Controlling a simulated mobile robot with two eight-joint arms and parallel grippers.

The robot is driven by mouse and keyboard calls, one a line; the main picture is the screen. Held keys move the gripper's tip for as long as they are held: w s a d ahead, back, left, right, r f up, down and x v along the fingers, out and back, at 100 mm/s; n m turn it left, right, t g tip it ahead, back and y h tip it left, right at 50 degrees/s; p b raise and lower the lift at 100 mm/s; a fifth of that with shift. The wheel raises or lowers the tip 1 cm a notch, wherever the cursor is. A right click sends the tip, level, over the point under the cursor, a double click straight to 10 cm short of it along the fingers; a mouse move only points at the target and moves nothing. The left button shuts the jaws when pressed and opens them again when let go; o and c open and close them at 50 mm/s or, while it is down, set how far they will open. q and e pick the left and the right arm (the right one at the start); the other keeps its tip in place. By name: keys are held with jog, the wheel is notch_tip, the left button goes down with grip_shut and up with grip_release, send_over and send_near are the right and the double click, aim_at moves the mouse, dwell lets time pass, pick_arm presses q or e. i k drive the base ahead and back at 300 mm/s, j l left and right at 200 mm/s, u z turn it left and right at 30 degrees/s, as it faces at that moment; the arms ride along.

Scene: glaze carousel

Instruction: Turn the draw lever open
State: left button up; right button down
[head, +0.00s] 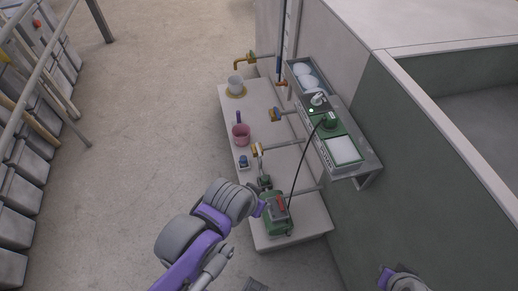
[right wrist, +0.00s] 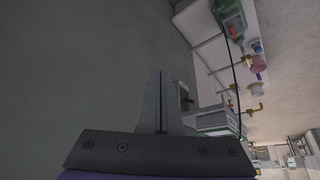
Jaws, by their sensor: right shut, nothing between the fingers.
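I cannot tell for sure which part is the draw lever. Pipes with brass taps reach over the white bench: a near one (head: 257,149), a middle one (head: 276,115) and a far one (head: 241,65). A small red-orange handle (head: 281,84) sits by the blue pipe. My left arm reaches from the bottom to the green machine (head: 277,219) at the bench's near end; its fingers are too small and hidden to read. My right gripper (right wrist: 162,77) is shut and empty beside the grey-green wall, away from the taps. Its arm shows at the bottom right of the head view.
The white bench (head: 262,107) holds a pink pot (head: 241,134), a white cup (head: 235,84) and a small blue item (head: 244,161). A wall shelf (head: 366,166) carries a green device (head: 329,121) with a black cable. Open floor lies left of the bench.

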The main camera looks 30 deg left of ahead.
aim_at(257, 147)
jog(key=u, duration=0.6)
jog(key=j+u, duration=0.15)
jog(key=u, duration=0.35)
jog(key=i+j+u, duration=0.15)
jog(key=u, duration=0.35)
jog(key=i+j+u, duration=0.1)
jog(key=u, duration=0.4)
jog(key=i, duration=0.1)
jog(key=j, duration=0.05)
